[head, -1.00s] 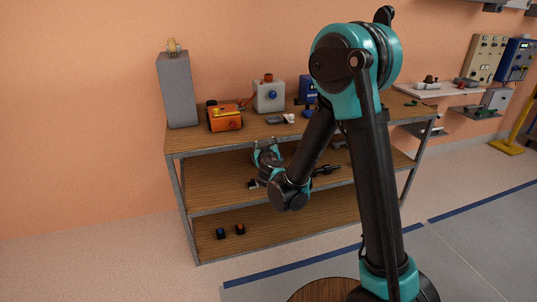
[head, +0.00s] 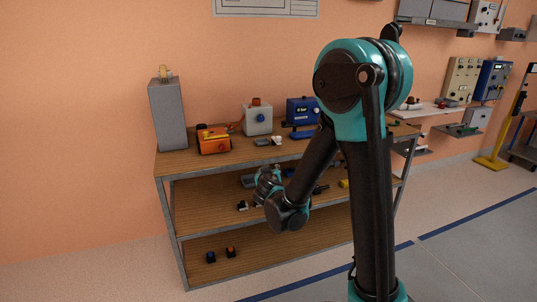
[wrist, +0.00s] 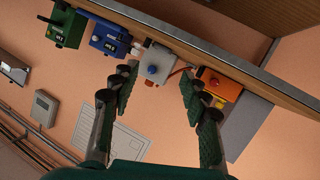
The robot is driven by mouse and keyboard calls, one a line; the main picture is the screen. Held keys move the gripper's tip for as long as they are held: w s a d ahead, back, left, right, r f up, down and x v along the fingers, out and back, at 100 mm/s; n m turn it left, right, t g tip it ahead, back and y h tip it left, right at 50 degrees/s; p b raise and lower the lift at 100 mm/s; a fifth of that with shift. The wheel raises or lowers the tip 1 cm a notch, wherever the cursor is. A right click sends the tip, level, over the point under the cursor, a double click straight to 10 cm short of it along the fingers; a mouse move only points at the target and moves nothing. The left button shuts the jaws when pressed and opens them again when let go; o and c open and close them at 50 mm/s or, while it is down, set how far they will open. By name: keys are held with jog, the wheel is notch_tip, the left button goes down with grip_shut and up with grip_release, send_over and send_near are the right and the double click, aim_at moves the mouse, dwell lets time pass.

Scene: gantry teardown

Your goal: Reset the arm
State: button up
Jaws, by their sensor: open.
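My arm stands bent in front of a wooden shelf unit (head: 200,217) in the head view. My gripper (head: 268,174) is small there, in front of the gap below the top board, and its fingertips are hard to make out. In the wrist view my gripper (wrist: 157,74) shows two dark fingers spread apart with nothing held between them. A white box with a blue knob (wrist: 153,66) appears beyond the gap, and an orange box (wrist: 218,84) is beyond the right finger.
The top board also holds a grey block (head: 168,117) and a blue device (head: 302,111). Small parts lie on the lower boards, including a blue one (head: 211,257). A wall shelf (head: 440,108) is at the right. Floor is open at the right.

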jog(key=s+d+f+m+g+h, duration=0.1)
jog(key=s+d+g, duration=0.15)
jog(key=d, duration=0.35)
jog(key=s+d+f+m+g+h, duration=0.1)
jog(key=s+d, duration=0.2)
jog(key=d, duration=0.4)
jog(key=s+d+f+m+g, duration=0.1)
jog(key=s+d+f+g, duration=0.35)
jog(key=s+d, duration=0.75)
jog(key=s+a+f+g+y, duration=0.1)
jog(key=s+f, duration=0.1)
jog(key=s, duration=0.4)
jog(key=s+a+f+g, duration=0.1)
jog(key=s+f, duration=0.1)
jog(key=s, duration=0.4)
jog(key=shift+s+a+y, duration=0.35)
jog(key=shift+a+y, duration=0.05)
